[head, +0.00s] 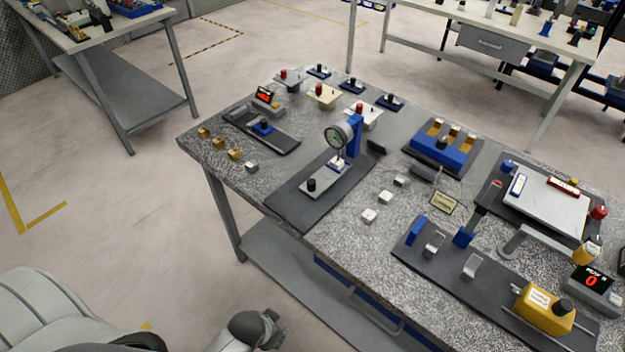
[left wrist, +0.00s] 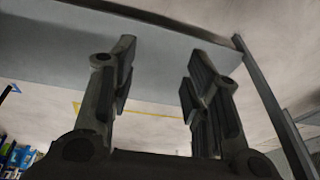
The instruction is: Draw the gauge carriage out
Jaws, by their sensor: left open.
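The gauge stand sits on the speckled table on a dark base plate (head: 287,207). A round dial gauge (head: 337,136) hangs from a blue post (head: 355,132). Below it lies a light grey carriage (head: 326,178) with a black knob (head: 311,185) at its near end and a small pale block under the gauge tip. My left gripper (head: 273,328) is low at the bottom of the head view, in front of the table and well apart from the carriage. In the left wrist view its two fingers (left wrist: 160,75) are spread with nothing between them. My right gripper is not in view.
The table's front edge (head: 265,210) lies between my left gripper and the stand. Small brass blocks (head: 219,143) and silver blocks (head: 385,197) flank the base plate. A blue fixture (head: 440,150) stands to the right. The floor at left is clear.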

